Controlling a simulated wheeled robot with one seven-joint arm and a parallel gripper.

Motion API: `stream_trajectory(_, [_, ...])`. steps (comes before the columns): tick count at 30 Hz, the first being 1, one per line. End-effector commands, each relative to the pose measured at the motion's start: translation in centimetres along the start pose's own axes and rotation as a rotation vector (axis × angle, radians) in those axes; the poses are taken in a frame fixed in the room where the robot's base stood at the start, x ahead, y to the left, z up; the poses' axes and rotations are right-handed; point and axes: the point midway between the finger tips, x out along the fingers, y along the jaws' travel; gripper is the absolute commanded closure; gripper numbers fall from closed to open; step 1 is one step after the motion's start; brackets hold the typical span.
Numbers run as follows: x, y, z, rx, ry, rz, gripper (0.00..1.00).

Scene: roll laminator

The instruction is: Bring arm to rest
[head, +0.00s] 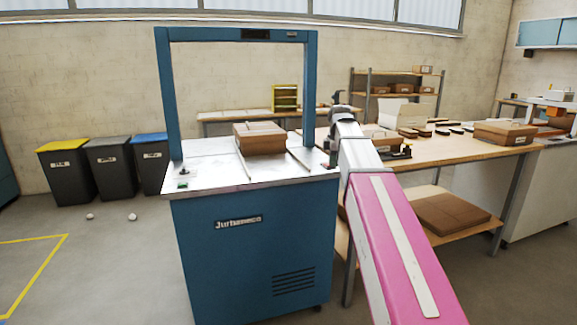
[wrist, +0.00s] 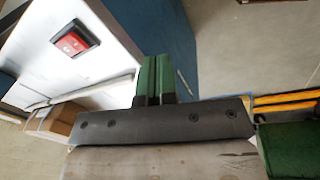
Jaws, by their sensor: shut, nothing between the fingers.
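My gripper (wrist: 155,75) is shut and empty in the wrist view, its two green fingers together. It is over the edge of a blue machine with a pale metal top (head: 195,152). A red switch (wrist: 72,42) on a pale surface lies to the left of the fingers in the wrist view. In the head view my pink and white arm reaches up from the bottom right to the machine's right corner. The fingers are hard to make out there. A cardboard box (head: 262,143) sits on the machine top, under the blue arch (head: 163,90).
A workbench (head: 450,153) with cardboard boxes and small dark items stands right of the machine, partly behind my arm. Two small pale objects lie on the floor. The floor at front left is clear.

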Motion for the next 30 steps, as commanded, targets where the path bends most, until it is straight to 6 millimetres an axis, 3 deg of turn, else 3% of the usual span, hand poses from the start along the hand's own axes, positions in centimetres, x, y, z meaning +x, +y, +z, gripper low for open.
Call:
stream_trajectory(15, [18.1, -9.2, 1.6, 0.646, -0.033, -0.047, 1.0])
stream_trajectory(24, [26.9, -16.5, 2.4, 1.043, -0.069, -0.063, 1.0])
stream_trajectory(30, [31.6, -21.7, 2.9, 1.301, -0.097, -0.067, 1.0])
